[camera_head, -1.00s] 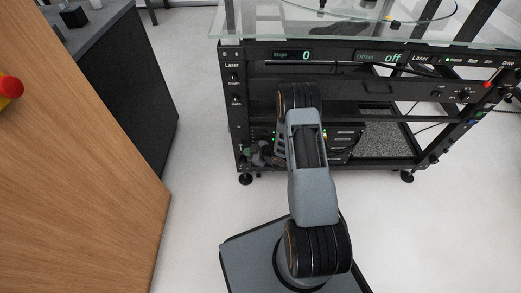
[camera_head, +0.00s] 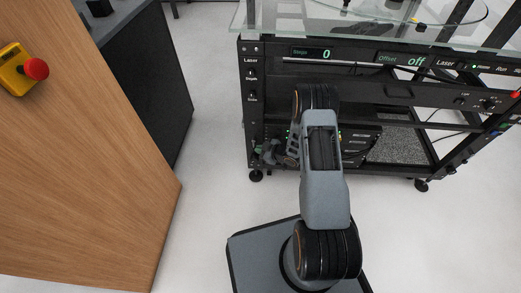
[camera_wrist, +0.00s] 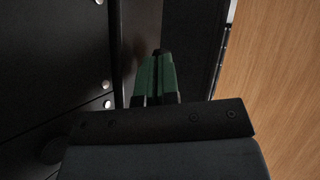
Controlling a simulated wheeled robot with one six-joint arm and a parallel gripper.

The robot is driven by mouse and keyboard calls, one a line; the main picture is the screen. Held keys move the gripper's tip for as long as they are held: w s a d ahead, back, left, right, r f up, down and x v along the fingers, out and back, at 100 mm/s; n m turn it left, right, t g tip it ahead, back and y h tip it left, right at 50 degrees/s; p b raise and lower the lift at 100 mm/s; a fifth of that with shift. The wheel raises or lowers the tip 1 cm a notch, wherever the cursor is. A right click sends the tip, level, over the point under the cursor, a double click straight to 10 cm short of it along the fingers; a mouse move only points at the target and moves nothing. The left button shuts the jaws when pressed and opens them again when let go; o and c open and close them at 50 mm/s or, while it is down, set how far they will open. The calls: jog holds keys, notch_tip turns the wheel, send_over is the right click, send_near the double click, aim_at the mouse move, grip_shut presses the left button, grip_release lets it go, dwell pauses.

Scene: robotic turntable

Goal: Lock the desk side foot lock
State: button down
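The black laser rack (camera_head: 395,92) stands on small dark feet. Its left foot (camera_head: 255,175), on the side facing the wooden desk (camera_head: 85,170), is visible in the head view, but its lock detail is too small to tell. The right foot (camera_head: 421,185) also shows. My gripper (camera_head: 268,152) is low at the rack's front left, just above and right of the left foot. In the wrist view its green fingers (camera_wrist: 156,75) are together with nothing visible between them. The foot cannot be made out in the wrist view.
A red button on a yellow box (camera_head: 18,70) sits on the desk. A dark cabinet (camera_head: 148,85) stands behind the desk. Clear floor (camera_head: 215,150) lies between desk and rack. A glass top (camera_head: 350,25) overhangs the rack's front.

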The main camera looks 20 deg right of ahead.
jog(key=shift+a, duration=0.15)
jog(key=d+f+p+v, duration=0.1)
jog(key=p+v, duration=0.4)
jog(key=v, duration=0.9)
jog(key=shift+s+d+f, duration=0.25)
jog(key=shift+d+f, duration=0.05)
jog(key=shift+f, duration=0.45)
